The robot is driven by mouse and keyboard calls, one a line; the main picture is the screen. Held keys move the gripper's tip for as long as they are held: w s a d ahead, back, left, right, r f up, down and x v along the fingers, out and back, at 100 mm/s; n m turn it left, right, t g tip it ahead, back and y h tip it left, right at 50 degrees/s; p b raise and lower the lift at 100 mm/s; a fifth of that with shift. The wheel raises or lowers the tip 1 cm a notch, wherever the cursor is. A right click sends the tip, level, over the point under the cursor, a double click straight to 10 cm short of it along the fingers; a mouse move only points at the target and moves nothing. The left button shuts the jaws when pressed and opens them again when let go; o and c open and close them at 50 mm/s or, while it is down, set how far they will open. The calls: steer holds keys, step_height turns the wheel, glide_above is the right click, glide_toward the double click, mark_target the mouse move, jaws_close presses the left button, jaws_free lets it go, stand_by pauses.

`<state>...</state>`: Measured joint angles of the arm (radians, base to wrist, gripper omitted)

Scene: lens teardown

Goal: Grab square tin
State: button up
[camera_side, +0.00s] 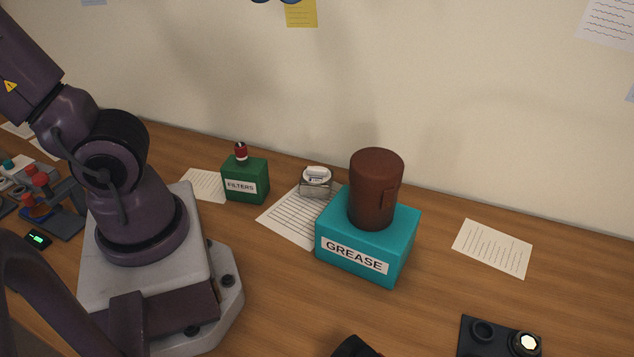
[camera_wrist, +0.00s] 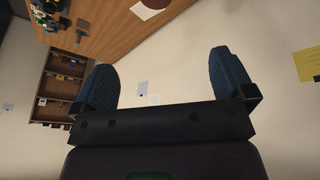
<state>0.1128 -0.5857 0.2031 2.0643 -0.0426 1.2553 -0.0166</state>
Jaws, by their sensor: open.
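Several box-shaped things could be the square tin, and I cannot tell which is meant. A green box labelled FILTERS (camera_side: 245,182) stands at the back of the table, with a small red-topped item (camera_side: 241,151) on it. A teal box labelled GREASE (camera_side: 366,243) stands right of centre with a brown cylinder (camera_side: 375,190) on top. A small clear-and-silver container (camera_side: 316,187) sits between them. My gripper (camera_wrist: 163,60) is open and empty in the wrist view, its blue fingers wide apart. In the side view, only its blue fingertips (camera_side: 275,1) show at the top edge, high above the table.
Lined paper (camera_side: 290,219) lies by the small container, and another sheet (camera_side: 492,248) lies at right. A dark holder with round parts (camera_side: 480,340) sits at front right. Coloured parts clutter the far left. A shelf (camera_wrist: 58,85) shows in the wrist view.

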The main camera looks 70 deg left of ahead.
steer(key=w+a+f+n+g, duration=0.3)
steer(key=w+a+f+n, duration=0.5)
steer(key=a, duration=0.3)
step_height(320, 180, up, 9)
steer(key=w+a+n+y, duration=0.2)
steer(key=y, duration=0.3)
glide_toward(317, 169)
steer(key=shift+t, duration=0.4)
steer(key=x, duration=0.4)
steer(key=a+x, duration=0.1)
steer(key=x, duration=0.2)
steer(key=shift+s, duration=0.15)
steer(key=shift+d+x, duration=0.2)
steer(key=shift+x, duration=1.15)
steer(key=shift+d+x, duration=0.2)
steer(key=shift+x, duration=1.15)
steer(key=shift+s+f, duration=0.2)
steer(key=shift+c, duration=0.2)
